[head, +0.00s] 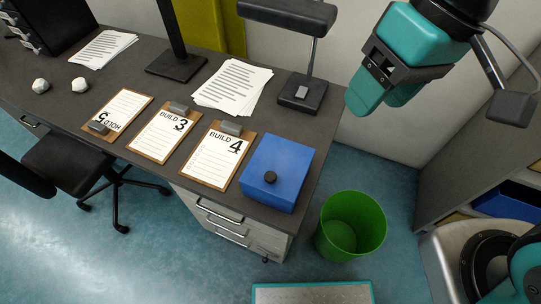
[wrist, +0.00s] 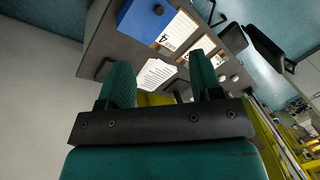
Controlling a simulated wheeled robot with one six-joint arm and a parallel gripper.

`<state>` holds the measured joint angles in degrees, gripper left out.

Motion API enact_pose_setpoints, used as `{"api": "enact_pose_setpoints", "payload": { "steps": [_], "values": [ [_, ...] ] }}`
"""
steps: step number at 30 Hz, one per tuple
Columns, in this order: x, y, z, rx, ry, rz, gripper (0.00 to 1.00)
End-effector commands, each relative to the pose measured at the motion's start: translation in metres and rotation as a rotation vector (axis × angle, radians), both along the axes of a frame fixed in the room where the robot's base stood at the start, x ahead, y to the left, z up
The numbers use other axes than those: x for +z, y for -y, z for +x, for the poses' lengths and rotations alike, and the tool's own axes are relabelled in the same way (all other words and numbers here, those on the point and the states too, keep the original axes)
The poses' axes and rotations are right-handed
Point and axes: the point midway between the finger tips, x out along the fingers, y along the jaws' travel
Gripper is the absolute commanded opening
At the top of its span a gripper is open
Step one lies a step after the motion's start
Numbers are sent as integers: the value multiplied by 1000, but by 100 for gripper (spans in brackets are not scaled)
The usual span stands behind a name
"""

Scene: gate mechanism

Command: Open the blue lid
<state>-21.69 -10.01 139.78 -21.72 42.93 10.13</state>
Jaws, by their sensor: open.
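A blue box (head: 282,166) with a closed blue lid sits at the right end of the dark desk. A round black knob (head: 270,177) shows on it, toward its front edge. The blue box (wrist: 146,20) also shows at the top of the wrist view, beyond the fingers. My gripper (head: 385,100) is above and to the right of the box in the head view, apart from it. Its teal fingers (wrist: 166,80) are spread in the wrist view with nothing between them.
Clipboards marked BUILD 4 (head: 219,160), BUILD 3 (head: 164,133) and HOLD 5 (head: 118,115) lie left of the box. A lamp base (head: 302,92) stands behind it. A green bin (head: 350,228) stands on the floor, right of the desk.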

Motion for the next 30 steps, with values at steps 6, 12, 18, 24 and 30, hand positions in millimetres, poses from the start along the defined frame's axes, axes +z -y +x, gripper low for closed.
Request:
{"api": "enact_pose_setpoints", "payload": {
  "steps": [6,12,18,24,30],
  "values": [
    [-108,-72,57,-283,-71,-187,59],
    [-158,-121,73,-473,-59,-275,59],
    [-173,-128,75,-512,-56,-290,59],
    [-212,-127,75,-509,-57,-293,59],
    [-259,-127,74,-508,-58,-292,59]
  ]
}}
